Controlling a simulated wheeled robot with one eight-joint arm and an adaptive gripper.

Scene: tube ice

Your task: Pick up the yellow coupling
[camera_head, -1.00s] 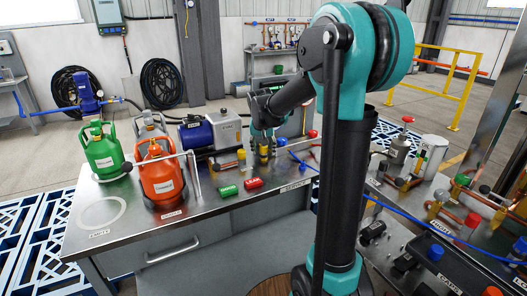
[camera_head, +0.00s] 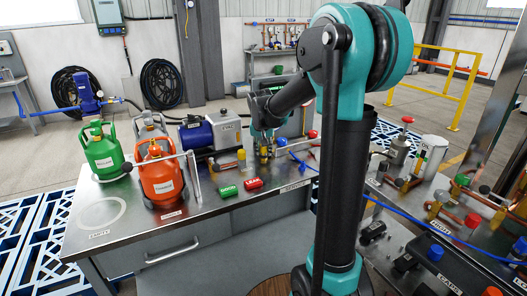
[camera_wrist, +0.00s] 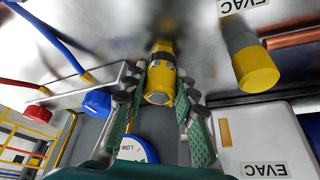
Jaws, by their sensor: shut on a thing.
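The yellow coupling (camera_wrist: 159,84) has a dark band and stands between the green-padded fingers of my gripper (camera_wrist: 156,92) in the wrist view. The fingers are shut on it from both sides. In the head view my gripper (camera_head: 263,142) reaches down to the back of the steel bench, with the yellow coupling (camera_head: 264,154) at its tip. I cannot tell whether the coupling is clear of its seat. A second yellow-ended fitting (camera_wrist: 257,70) lies to the right in the wrist view, apart from the fingers.
A blue cap (camera_wrist: 97,103) and a round blue-rimmed gauge (camera_wrist: 133,150) are close to the fingers. The orange cylinder (camera_head: 161,180), green cylinder (camera_head: 103,153) and blue pump (camera_head: 196,134) stand left on the bench (camera_head: 150,226). Green (camera_head: 227,191) and red (camera_head: 253,183) tags lie in front.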

